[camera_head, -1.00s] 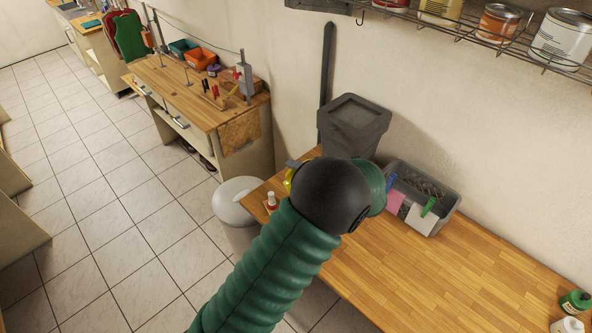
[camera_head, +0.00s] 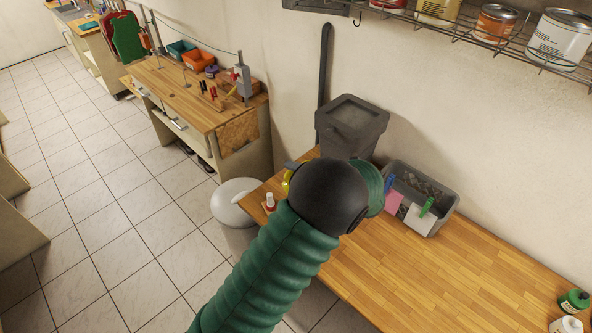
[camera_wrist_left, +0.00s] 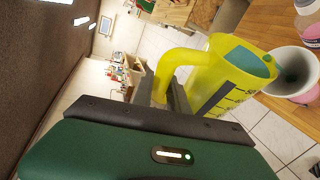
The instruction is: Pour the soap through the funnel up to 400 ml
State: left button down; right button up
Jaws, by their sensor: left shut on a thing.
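A yellow measuring jug (camera_wrist_left: 212,80) with black scale marks shows in the left wrist view, with teal liquid inside. My left gripper (camera_wrist_left: 163,88) is shut on its handle. The jug appears tilted, with its mouth close to a pale grey funnel (camera_wrist_left: 307,66) on the right. Some teal shows inside the funnel; whether a stream is running, I cannot tell. Pink shows below the funnel, perhaps a container (camera_wrist_left: 308,96). In the head view my dark wrist and green arm hide most of the jug; only a yellow sliver (camera_head: 287,181) shows. My right gripper is out of view.
A green bottle (camera_head: 574,300) stands at the far right. The table's middle is clear.

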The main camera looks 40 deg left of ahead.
pick_arm(q)
jog(key=shift+w, duration=0.15)
dwell(0.6)
jog(key=shift+w+d+r+m, duration=0.15)
jog(key=shift+w+m, duration=0.05)
jog(key=shift+m, duration=0.1)
